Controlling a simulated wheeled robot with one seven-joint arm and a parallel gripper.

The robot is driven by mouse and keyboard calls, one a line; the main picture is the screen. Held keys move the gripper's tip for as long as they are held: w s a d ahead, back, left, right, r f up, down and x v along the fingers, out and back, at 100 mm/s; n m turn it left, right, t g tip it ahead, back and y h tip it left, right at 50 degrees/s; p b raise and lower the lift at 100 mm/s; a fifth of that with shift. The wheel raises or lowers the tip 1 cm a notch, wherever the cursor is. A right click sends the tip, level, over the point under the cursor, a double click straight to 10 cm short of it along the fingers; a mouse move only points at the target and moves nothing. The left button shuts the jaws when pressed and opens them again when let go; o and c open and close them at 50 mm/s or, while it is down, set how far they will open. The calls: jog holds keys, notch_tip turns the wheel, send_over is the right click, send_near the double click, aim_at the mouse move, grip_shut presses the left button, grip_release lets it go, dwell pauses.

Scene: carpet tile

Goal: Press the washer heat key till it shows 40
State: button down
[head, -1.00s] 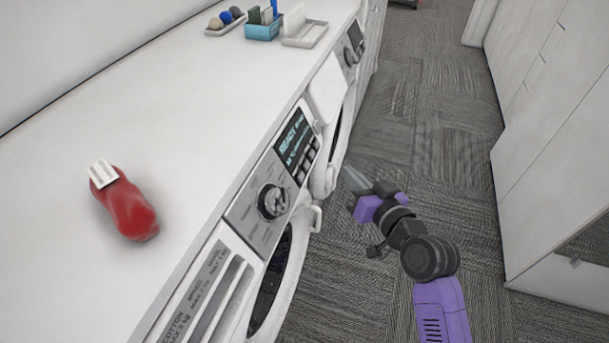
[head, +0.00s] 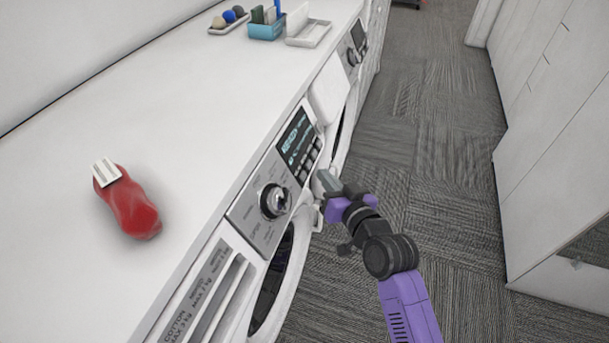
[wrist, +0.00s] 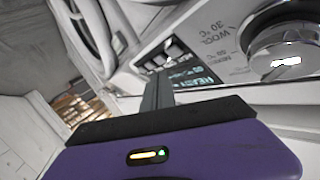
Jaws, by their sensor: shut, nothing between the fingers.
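The nearer washer has a grey control panel (head: 258,226) with a round dial (head: 274,201), a dark display (head: 297,139) and a column of small keys (head: 309,160) beside it. The display text is too blurred to read a heat value. My gripper (head: 322,181) is shut and empty, its tip close in front of the panel near the lower end of the keys. I cannot tell whether it touches. In the wrist view, the fingers (wrist: 158,92) point toward the keys (wrist: 165,54) and the display (wrist: 193,84), with the dial (wrist: 285,45) at the right.
At the back are a tray of balls (head: 228,20), a blue caddy (head: 267,27) and a white tray (head: 308,34). A second machine stands beyond. The carpet aisle (head: 430,130) is clear.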

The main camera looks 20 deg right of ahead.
jog(key=shift+w+a+f, duration=0.45)
jog(key=shift+w+a, duration=0.05)
jog(key=shift+a, duration=0.25)
jog(key=shift+w+a+f, duration=0.1)
dwell(1.6)
jog(key=shift+w+a+f, duration=0.1)
jog(key=shift+w+a, duration=0.05)
jog(key=shift+a, duration=0.05)
jog(key=shift+w+a+f, duration=0.15)
jog(key=shift+a, duration=0.15)
dwell(0.8)
jog(key=shift+d, duration=0.15)
jog(key=shift+s+d+r, duration=0.35)
jog(key=shift+s+d, duration=0.05)
jog(key=shift+d, duration=0.05)
dwell(0.3)
jog(key=shift+s+d+r, duration=0.6)
jog(key=shift+s+d, duration=0.1)
jog(key=shift+d, duration=0.2)
jog(key=shift+s+d+r, duration=0.55)
jog(key=shift+s+d, duration=0.1)
jog(key=shift+d, duration=0.25)
dwell(0.5)
